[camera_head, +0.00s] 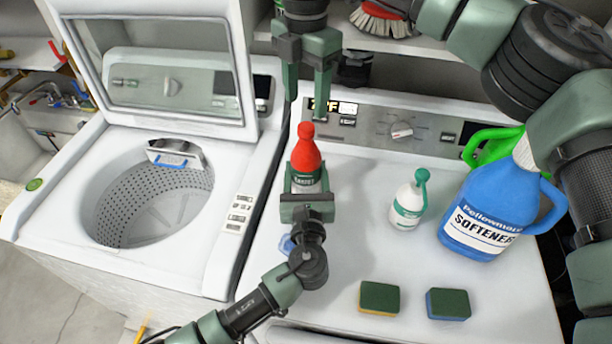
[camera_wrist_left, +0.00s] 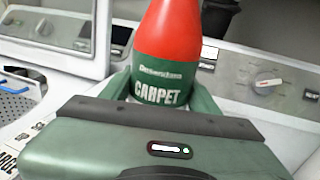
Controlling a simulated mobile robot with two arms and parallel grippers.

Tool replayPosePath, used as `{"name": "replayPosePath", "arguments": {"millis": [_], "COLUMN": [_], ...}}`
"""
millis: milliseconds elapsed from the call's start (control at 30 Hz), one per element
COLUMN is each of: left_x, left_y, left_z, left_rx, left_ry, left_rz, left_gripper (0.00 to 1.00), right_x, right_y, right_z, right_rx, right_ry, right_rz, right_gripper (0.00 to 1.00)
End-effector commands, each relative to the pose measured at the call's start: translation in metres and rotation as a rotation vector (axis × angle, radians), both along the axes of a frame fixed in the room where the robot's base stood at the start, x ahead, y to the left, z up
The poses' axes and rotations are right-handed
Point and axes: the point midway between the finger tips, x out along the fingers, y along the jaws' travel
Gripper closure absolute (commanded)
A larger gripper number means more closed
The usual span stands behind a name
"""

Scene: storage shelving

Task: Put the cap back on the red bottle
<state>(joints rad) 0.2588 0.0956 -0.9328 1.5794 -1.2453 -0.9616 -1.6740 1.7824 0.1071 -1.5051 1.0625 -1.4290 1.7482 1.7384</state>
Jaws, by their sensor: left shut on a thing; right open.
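The red bottle (camera_head: 306,157) has a white and green label and stands upright on the white machine top. A red cap-like piece (camera_head: 306,130) sits at its top, in line with the neck. My left gripper (camera_head: 306,186) is shut around the bottle's lower body. In the left wrist view the bottle (camera_wrist_left: 172,40) shows its CARPET label between the fingers, with its top cut off. My right gripper (camera_head: 307,108) points down just above the red top, fingers apart, with nothing seen between them.
A white bottle with a green top (camera_head: 408,200), a blue softener jug (camera_head: 490,205) and a green jug (camera_head: 490,146) stand to the right. Two sponges (camera_head: 379,298) (camera_head: 448,304) lie in front. An open washer (camera_head: 150,205) is at left. A small bluish object (camera_head: 287,243) lies beside my left wrist.

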Motion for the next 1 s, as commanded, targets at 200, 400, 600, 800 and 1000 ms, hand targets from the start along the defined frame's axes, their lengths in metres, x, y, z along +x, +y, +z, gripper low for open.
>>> {"name": "replayPosePath", "arguments": {"millis": [200, 400, 600, 800, 1000], "left_x": [0.0, 0.0, 0.0, 0.0, -0.012], "left_y": [0.0, 0.0, 0.0, 0.0, 0.0], "left_z": [0.001, 0.001, 0.001, 0.0, -0.002], "left_rx": [-0.001, -0.001, -0.001, 0.0, -0.002], "left_ry": [-0.002, -0.002, -0.002, -0.001, 0.001], "left_rz": [0.0, 0.0, 0.0, 0.0, 0.0], "left_gripper": [1.0, 1.0, 0.14, 0.14, 0.14], "right_x": [0.0, 0.0, 0.0, 0.0, 0.0], "right_y": [0.0, 0.0, 0.0, 0.0, 0.0], "right_z": [0.017, 0.017, 0.017, 0.017, 0.013], "right_rx": [-0.001, 0.0, 0.0, 0.0, 0.0], "right_ry": [-0.001, 0.0, 0.0, 0.0, 0.0], "right_rz": [-0.001, 0.0, 0.0, 0.0, 0.0], "right_gripper": [0.45, 0.45, 0.45, 0.45, 0.45]}}
